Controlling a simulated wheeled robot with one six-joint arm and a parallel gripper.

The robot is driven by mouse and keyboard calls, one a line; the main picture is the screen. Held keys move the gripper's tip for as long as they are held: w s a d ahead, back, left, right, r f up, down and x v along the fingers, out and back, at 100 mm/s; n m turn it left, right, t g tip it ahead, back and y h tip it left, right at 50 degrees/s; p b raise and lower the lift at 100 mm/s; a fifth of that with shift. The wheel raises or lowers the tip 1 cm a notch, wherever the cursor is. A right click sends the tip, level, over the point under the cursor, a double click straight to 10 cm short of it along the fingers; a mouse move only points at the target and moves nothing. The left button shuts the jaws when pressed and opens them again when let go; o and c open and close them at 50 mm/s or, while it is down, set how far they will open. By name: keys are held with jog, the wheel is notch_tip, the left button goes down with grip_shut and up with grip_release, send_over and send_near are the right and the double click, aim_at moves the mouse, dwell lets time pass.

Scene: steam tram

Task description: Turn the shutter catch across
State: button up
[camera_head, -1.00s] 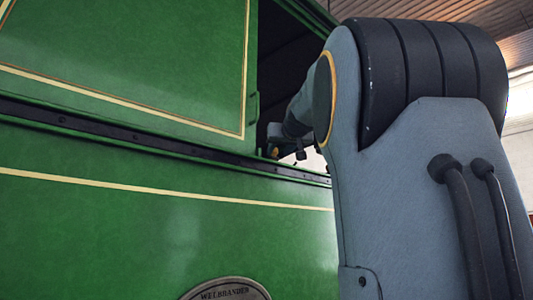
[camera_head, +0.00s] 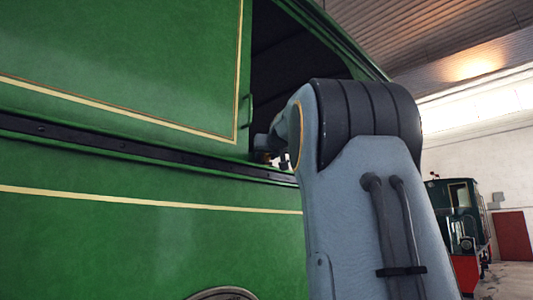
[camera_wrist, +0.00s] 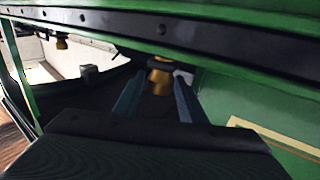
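A small brass catch (camera_wrist: 160,80) sits under the dark riveted rail of the green vehicle side, in the upper middle of the wrist view. The fingers of my gripper (camera_wrist: 157,92) are apart, one on each side of it; I cannot tell whether either touches it. In the head view, the green shutter panel (camera_head: 115,65) with its cream line has a slim handle at its right edge, beside a dark opening. My gripper is mostly hidden behind my arm there, at the sill.
The riveted rail (camera_wrist: 250,50) runs close above my gripper in the wrist view. A second brass fitting (camera_wrist: 62,42) hangs at the upper left. Another vehicle (camera_head: 462,220) and a red door (camera_head: 514,235) stand far off at the right.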

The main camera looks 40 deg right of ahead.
jog(key=c, duration=0.8)
jog(key=shift+o, duration=0.2)
jog(key=shift+f+b, duration=0.1)
jog(key=shift+b, duration=0.25)
jog(key=y+b, duration=0.1)
jog(key=b, duration=0.2)
jog(key=shift+d+f+n, duration=0.15)
jog(key=shift+n, duration=0.25)
jog(key=shift+n+t+y+b, duration=0.4)
jog(key=shift+y+b, duration=0.25)
jog(key=shift+y, duration=0.05)
jog(key=shift+r, duration=0.2)
jog(key=o, duration=0.8)
jog(key=shift+c, duration=0.2)
jog(key=shift+s, duration=0.1)
